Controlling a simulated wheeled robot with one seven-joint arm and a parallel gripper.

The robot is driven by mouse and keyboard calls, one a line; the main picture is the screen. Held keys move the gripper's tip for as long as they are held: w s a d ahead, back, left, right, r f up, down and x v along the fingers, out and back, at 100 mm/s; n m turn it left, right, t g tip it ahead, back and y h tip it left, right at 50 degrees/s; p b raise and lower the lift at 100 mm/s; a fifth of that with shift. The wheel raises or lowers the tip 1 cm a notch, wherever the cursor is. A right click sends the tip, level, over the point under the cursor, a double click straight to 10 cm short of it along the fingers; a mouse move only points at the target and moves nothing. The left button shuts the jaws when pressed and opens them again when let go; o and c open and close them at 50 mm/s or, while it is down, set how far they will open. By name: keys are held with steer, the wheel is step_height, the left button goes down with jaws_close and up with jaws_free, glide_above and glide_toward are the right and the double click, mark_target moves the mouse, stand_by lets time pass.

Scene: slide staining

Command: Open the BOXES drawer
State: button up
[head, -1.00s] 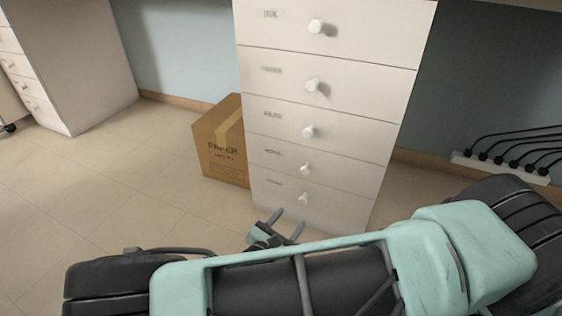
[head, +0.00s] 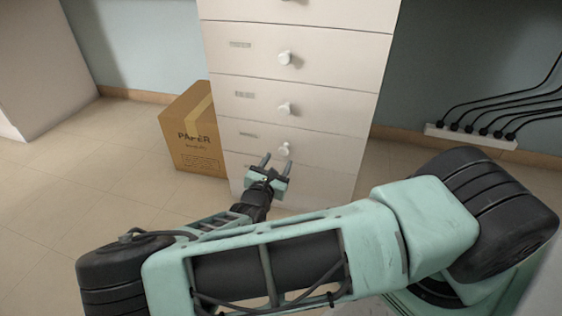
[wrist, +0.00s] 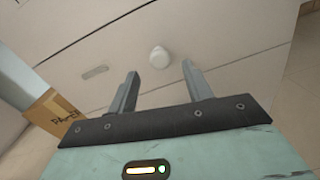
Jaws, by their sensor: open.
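A white drawer cabinet (head: 300,85) stands ahead with its visible drawers shut. Each visible drawer has a round white knob and a small label, too blurred to read, so I cannot tell which is BOXES. My gripper (head: 276,162) is open and empty, low in front of the cabinet, just below a lower knob (head: 284,149). In the wrist view, a white knob (wrist: 160,57) lies ahead between the open fingers and apart from them, with a blurred label (wrist: 95,72) to its left. My gripper hides part of the lowest drawer front.
A cardboard box marked PAPER (head: 195,135) stands on the floor against the cabinet's left side. A power strip (head: 470,136) with several black cables lies at the right wall. Floor to the left is open.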

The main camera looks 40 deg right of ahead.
mark_target(283, 153)
steer(key=shift+b+x, duration=0.55)
steer(key=shift+x, duration=1.45)
jaws_close()
steer(key=s+d+p+v, duration=0.1)
steer(key=p+v, duration=0.8)
steer(key=v, duration=2.7)
steer(key=shift+s, duration=0.45)
steer(key=shift+a, duration=0.1)
jaws_free()
steer(key=shift+r, duration=0.1)
